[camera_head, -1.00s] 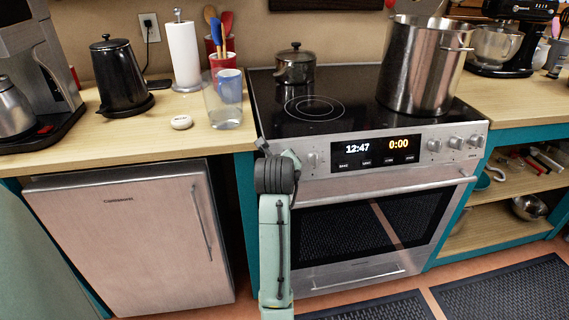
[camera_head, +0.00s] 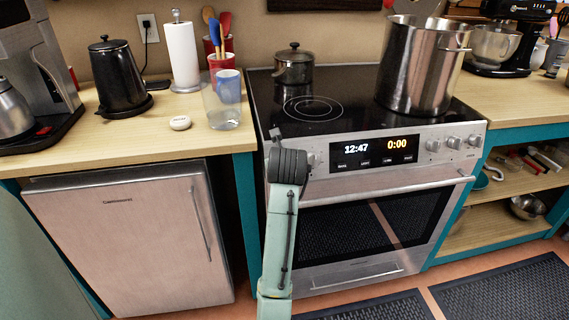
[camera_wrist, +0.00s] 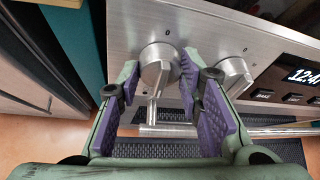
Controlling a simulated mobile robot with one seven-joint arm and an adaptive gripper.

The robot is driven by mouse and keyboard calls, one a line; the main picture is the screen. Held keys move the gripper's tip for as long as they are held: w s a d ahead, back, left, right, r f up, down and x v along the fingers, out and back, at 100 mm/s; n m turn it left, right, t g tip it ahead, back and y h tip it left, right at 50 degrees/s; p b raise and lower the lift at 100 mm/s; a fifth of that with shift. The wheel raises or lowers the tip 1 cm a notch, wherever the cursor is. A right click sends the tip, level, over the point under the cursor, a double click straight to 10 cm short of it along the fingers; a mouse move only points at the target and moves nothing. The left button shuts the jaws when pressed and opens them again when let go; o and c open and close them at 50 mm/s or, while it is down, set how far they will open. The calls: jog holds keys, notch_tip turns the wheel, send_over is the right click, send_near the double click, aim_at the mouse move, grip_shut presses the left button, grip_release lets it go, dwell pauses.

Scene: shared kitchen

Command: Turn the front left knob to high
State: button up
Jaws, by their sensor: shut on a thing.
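In the wrist view, the leftmost silver stove knob (camera_wrist: 158,66) is between the two purple-padded fingers of my gripper (camera_wrist: 161,74). The gripper is shut on this knob. A narrow bar on the knob points down in the picture, and a "0" mark is on the panel above it. A second knob (camera_wrist: 234,76) is just right of the right finger, with its own "0" mark. In the head view, my arm hides the leftmost knob and my fingers; the second knob (camera_head: 313,160) partly shows beside the wrist.
The stove display (camera_head: 374,149) is right of these knobs, with several more knobs (camera_head: 453,143) farther right. A large steel pot (camera_head: 420,70) and a small lidded pot (camera_head: 294,66) stand on the black cooktop. The oven door handle (camera_head: 400,187) runs below the panel.

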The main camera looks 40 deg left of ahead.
jog(key=o, duration=1.2)
jog(key=shift+c, duration=0.2)
jog(key=v, duration=1.2)
